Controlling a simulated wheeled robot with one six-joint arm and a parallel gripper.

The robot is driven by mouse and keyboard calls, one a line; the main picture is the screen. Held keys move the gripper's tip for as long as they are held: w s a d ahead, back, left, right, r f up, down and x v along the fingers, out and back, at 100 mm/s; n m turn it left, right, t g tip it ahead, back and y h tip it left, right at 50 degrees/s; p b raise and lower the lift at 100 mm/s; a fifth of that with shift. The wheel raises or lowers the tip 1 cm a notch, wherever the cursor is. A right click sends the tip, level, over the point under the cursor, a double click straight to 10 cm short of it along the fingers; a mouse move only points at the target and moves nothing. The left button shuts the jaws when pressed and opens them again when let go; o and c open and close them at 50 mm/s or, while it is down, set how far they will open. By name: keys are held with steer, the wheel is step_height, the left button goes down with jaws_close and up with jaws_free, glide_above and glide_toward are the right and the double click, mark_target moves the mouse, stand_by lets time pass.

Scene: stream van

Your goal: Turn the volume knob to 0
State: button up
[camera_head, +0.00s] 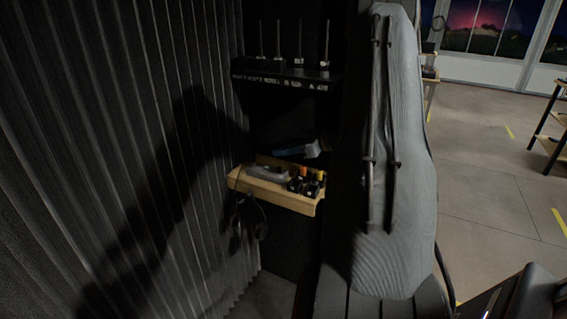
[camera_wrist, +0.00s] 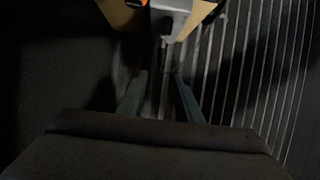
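I cannot make out a volume knob in either view. My gripper (camera_wrist: 159,78) shows in the wrist view as two dark bluish fingers, spread apart with a gap between them. Nothing is seen held in it. In the head view I cannot make out the gripper. Beyond the fingers, at the top of the wrist view, is a pale grey object (camera_wrist: 171,5) in front of tan wooden surfaces, cut off by the frame edge. I cannot tell what it is, or whether it carries a knob.
A dark ribbed curtain (camera_head: 120,130) fills the left. A black unit with several upright antennas (camera_head: 285,75) stands at the back. Below it is a wooden shelf (camera_head: 270,193) with small bottles (camera_head: 304,184); dark headphones (camera_head: 245,220) hang under it. Open floor (camera_head: 485,180) lies right.

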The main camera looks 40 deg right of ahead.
steer(key=shift+r, duration=1.15)
steer(key=w+a+r+m+g+h, duration=0.1)
steer(key=w+a+r+m+h, duration=0.15)
steer(key=a, duration=0.45)
steer(key=w+a+r+m+g+h, duration=0.1)
steer(key=w+a+h, duration=0.25)
steer(key=a, duration=0.35)
steer(key=s+a+f+m+g, duration=0.1)
steer(key=s+a+g, duration=0.3)
steer(key=s+a, duration=0.8)
steer(key=s+a+f+g, duration=0.4)
steer(key=s+a, duration=0.8)
steer(key=s, duration=0.5)
steer(key=shift+s+m+g+b, duration=0.2)
steer(key=shift+m+g+b, duration=0.15)
steer(key=shift+g+b, duration=0.1)
steer(key=shift+a, duration=0.1)
